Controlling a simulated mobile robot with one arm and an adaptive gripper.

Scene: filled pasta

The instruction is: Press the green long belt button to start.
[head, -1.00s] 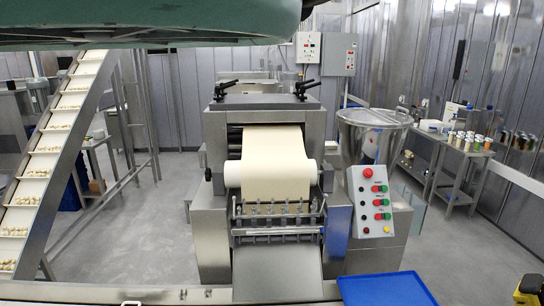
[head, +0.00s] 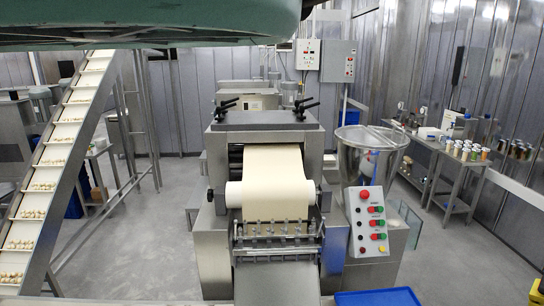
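The control panel (head: 369,222) is a slanted pale plate on the right side of the pasta machine (head: 265,132). The labels are too small to read, so I cannot tell which green button is for the long belt. Nothing touches the panel. My gripper is not in view. A teal part, apparently of my own body, covers the top left of the picture.
A steel hopper (head: 369,152) stands just behind the panel. A blue tray (head: 378,298) lies in front at the bottom edge. An inclined conveyor (head: 58,150) carrying small pasta pieces is at the left. A side table with jars (head: 467,150) is at the right. The floor right of the panel is clear.

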